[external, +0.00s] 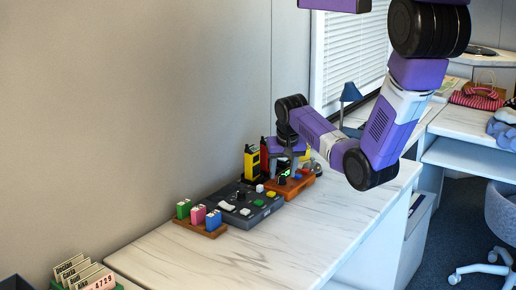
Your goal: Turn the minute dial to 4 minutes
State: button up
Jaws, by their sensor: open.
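An orange-brown box (298,188) with small coloured parts on top stands on the white marbled counter, against the wall side. Beside it, nearer the camera, lies a dark grey control panel (232,199) with white, yellow and green pieces on it. My gripper (282,176) points down over the orange-brown box, with its fingers apart. The fingers hide part of the box top. The minute dial and its setting are too small and too covered to make out. I cannot tell whether the fingers touch anything.
A yellow handheld device (251,162) stands upright behind the panel. A wooden rack (201,228) with green, pink and blue blocks sits nearer the camera. Labelled cards (82,274) stand at the lower left. The front of the counter (250,262) is clear.

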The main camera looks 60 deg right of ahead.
jog(key=shift+w+d+f, duration=0.15)
jog(key=shift+f, duration=0.5)
grip_shut()
jog(key=shift+m, duration=0.3)
jog(key=shift+w+m+g+h, duration=0.25)
jog(key=shift+m+g, duration=0.25)
jog(key=shift+m, duration=0.7)
jog(key=shift+m+g+h+b, duration=0.35)
jog(key=shift+m+g, duration=0.25)
jog(key=shift+m, duration=1.3)
